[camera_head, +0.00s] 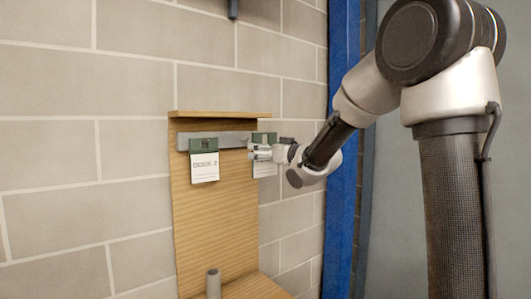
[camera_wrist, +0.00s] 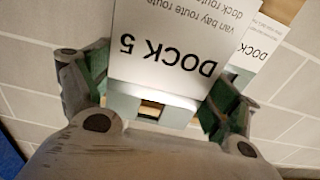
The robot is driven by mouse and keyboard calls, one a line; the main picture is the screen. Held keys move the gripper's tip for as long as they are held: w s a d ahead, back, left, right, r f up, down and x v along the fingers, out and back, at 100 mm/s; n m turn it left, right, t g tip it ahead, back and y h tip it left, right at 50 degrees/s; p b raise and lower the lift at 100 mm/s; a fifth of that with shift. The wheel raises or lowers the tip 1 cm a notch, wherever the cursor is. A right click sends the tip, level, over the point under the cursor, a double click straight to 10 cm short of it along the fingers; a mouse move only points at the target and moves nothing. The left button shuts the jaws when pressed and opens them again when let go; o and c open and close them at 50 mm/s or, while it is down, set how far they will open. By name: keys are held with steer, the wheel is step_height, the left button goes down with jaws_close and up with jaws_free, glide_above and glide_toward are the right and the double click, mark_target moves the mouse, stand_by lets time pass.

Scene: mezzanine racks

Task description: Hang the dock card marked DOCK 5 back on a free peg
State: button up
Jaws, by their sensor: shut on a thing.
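My gripper (camera_head: 258,152) is at the right end of the rail on the wooden board. It is shut on the DOCK 5 card (camera_head: 265,169), white with a green top, partly hidden by the jaws. In the wrist view, the DOCK 5 card (camera_wrist: 165,50) appears upside down between the two green-padded fingers of my gripper (camera_wrist: 155,100), with a slot in its top part. Whether a peg passes through the slot I cannot tell. The DOCK 2 card (camera_head: 204,168) hangs at the rail's left; part of another DOCK card (camera_wrist: 258,52) shows behind in the wrist view.
The grey metal rail (camera_head: 228,140) runs across the wooden board (camera_head: 222,230), which has a ledge at its top. A grey cylinder (camera_head: 213,283) stands on the base below. A blue post (camera_head: 341,200) rises to the right, close to my arm. The wall is brick.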

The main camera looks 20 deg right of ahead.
steer(key=shift+x, duration=2.7)
steer(key=shift+x, duration=1.1)
steer(key=shift+w+f, duration=0.1)
steer(key=shift+x, duration=0.85)
steer(key=shift+w, duration=0.2)
steer(key=shift+w+a+f, duration=0.1)
steer(key=shift+w+a, duration=0.2)
steer(key=shift+w, duration=0.4)
steer(key=shift+w+a+f, duration=0.2)
steer(key=shift+w, duration=0.2)
stand_by(0.5)
